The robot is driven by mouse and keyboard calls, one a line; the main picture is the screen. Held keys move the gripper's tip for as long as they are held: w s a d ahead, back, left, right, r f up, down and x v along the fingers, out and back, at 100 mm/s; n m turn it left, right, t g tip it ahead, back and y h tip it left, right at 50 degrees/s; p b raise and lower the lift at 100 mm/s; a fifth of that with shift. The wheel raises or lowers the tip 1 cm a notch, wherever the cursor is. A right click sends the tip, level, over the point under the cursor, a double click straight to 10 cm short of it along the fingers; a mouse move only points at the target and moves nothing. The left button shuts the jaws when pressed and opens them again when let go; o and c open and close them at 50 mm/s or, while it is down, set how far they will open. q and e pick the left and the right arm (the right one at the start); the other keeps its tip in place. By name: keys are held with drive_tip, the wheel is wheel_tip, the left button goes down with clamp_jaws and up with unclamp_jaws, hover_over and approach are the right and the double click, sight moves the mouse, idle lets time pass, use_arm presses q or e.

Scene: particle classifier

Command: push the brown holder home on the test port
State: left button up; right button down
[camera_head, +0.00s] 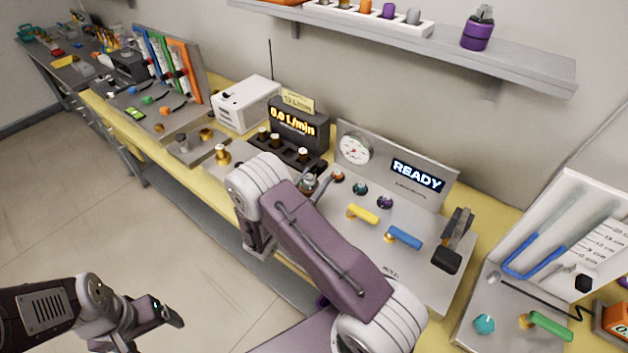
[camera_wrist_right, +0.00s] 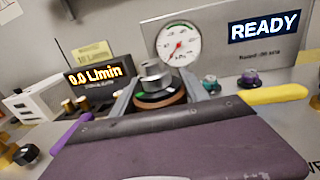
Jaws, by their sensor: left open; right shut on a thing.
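A round holder with a brown rim and a silver top (camera_wrist_right: 160,95) sits between the fingers of my right gripper (camera_wrist_right: 158,102) in the right wrist view. The gripper is shut on it. In the head view my right arm covers most of that gripper; a grey-green bit of the held piece (camera_head: 309,184) shows past the arm. I cannot tell which fitting is the test port, nor whether the holder touches one. A fitting with a reddish top (camera_head: 337,177) stands close by on the panel bench. My left gripper (camera_head: 150,318) is open and empty over the floor.
The grey panel reads READY (camera_head: 418,175) beside a round dial (camera_head: 355,148). Teal (camera_head: 360,188) and purple (camera_head: 384,202) fittings, a yellow lever (camera_head: 362,214) and a blue lever (camera_head: 404,238) stand in front. A flow meter (camera_head: 297,122) reads 0.0 L/min at left.

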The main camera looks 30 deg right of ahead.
sight(314, 189)
drive_tip(key=shift+f+b, duration=1.5)
drive_tip(key=shift+f, duration=0.3)
drive_tip(key=shift+c, duration=2.4)
unclamp_jaws()
drive_tip(key=v, duration=0.9)
drive_tip(key=shift+b, duration=0.35)
drive_tip(key=shift+r, duration=0.1)
